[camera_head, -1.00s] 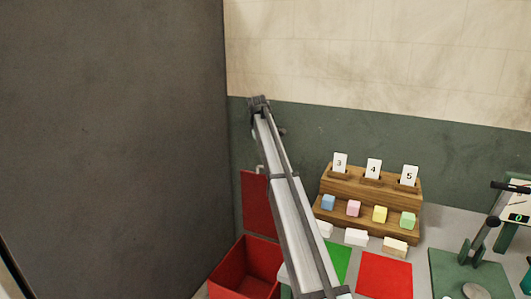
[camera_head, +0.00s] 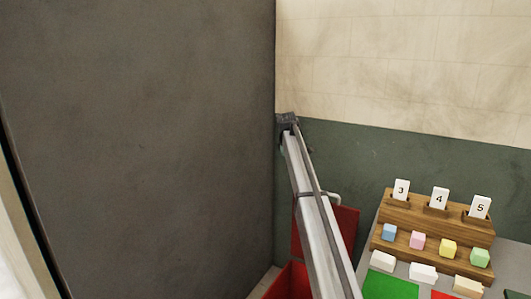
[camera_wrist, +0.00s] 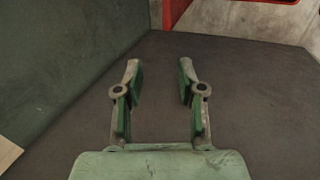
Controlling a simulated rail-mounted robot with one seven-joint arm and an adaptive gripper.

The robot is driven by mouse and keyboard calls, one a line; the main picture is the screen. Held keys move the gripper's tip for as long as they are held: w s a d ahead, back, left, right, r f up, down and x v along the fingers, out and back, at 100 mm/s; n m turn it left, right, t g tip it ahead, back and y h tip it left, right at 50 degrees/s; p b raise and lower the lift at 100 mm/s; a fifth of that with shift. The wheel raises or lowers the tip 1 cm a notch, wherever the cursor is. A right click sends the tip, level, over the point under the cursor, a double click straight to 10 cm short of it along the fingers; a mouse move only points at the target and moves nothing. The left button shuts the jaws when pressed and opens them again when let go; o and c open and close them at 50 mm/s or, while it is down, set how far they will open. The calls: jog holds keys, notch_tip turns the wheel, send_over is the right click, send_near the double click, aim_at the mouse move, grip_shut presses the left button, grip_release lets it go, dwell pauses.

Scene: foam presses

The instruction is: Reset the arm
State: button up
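My gripper (camera_wrist: 160,75) shows in the wrist view with its two green-padded fingers apart and nothing between them. Below and beyond it is a bare dark grey-brown surface. In the head view a long grey arm link of mine rises from the bottom toward the corner of the dark wall and the green wall. My gripper cannot be made out in the head view.
A red bin (camera_head: 288,284) with a raised red lid (camera_head: 340,232) stands behind my arm link. To the right, a wooden stand (camera_head: 425,222) holds number cards and several coloured cubes. White blocks (camera_head: 422,272) and a green mat (camera_head: 390,286) lie in front. A dark wall (camera_head: 140,140) fills the left.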

jog(key=s+d+f+m+g+y, duration=0.1)
jog(key=s+d+f+m, duration=0.15)
jog(key=s+f, duration=1.3)
jog(key=s+d+f+m+g, duration=0.15)
jog(key=s+f+m, duration=0.25)
jog(key=s+f, duration=1.15)
jog(key=s+f+m+g, duration=0.1)
jog(key=s+f+g, duration=0.1)
jog(key=s+f, duration=0.9)
jog(key=s+d+f+m+g, duration=0.1)
jog(key=s+f, duration=1)
jog(key=s, duration=1.4)
jog(key=s+f+m+g+y, duration=0.1)
jog(key=s+f+m+g, duration=0.2)
jog(key=s+f, duration=0.8)
jog(key=s+g, duration=0.1)
jog(key=s, duration=0.6)
jog(key=shift+s+d+f, duration=0.25)
jog(key=shift+d, duration=0.05)
